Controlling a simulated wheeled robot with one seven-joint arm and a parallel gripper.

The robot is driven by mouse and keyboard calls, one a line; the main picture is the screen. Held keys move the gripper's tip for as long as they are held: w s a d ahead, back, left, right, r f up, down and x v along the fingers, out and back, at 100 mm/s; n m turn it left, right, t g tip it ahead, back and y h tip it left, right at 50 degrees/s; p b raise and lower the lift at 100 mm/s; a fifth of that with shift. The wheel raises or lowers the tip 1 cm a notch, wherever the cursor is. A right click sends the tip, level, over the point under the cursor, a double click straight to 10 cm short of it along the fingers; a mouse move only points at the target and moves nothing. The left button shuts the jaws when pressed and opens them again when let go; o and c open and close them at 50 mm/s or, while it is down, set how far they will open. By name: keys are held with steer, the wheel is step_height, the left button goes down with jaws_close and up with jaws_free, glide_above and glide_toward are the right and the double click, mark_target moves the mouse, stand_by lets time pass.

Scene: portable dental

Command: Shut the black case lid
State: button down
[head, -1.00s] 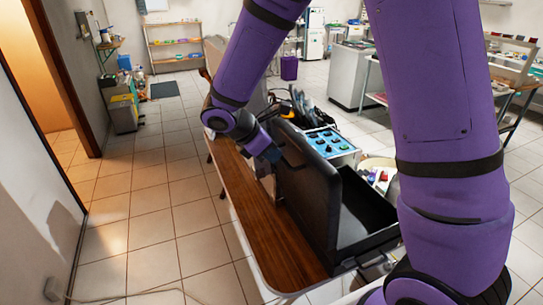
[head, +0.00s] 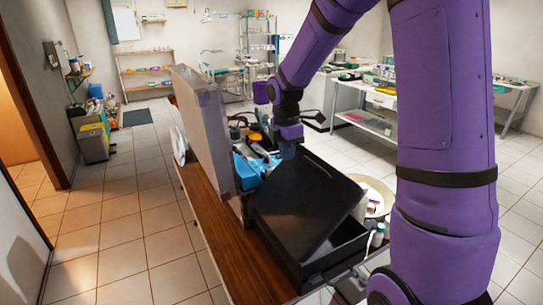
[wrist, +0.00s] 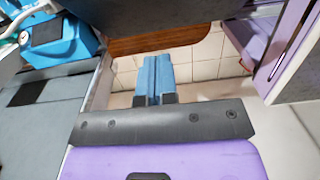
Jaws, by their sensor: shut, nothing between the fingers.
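The black case stands on the wooden bench in the head view. Its lid (head: 305,195) is tilted low over the open base (head: 330,255), with a gap still showing along the near side. My gripper (head: 287,150) is at the far edge of the lid, its fingertips partly hidden there; I cannot tell whether it touches the lid. In the wrist view my gripper's blue fingers (wrist: 155,72) are together with nothing between them.
A tall grey panel (head: 205,125) stands upright left of the case on the wooden bench (head: 215,235). Blue items and tools (head: 250,160) lie behind the case. A round pale container (head: 378,190) and small bottles (head: 377,236) are at its right.

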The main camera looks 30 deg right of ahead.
mark_target(322, 162)
steer(key=d+f+y, duration=0.2)
steer(key=d, duration=0.2)
steer(key=d+f+y, duration=0.2)
steer(key=d, duration=0.3)
steer(key=d+f+y, duration=0.1)
steer(key=d+f, duration=0.1)
steer(key=d, duration=0.2)
steer(key=shift+d+f+y, duration=0.1)
steer(key=shift+d+y, duration=0.05)
steer(key=shift+y, duration=0.25)
steer(key=d+f+y, duration=0.5)
steer(key=d+f, duration=0.3)
steer(key=f, duration=0.5)
steer(key=shift+d, duration=0.35)
steer(key=shift+r, duration=0.1)
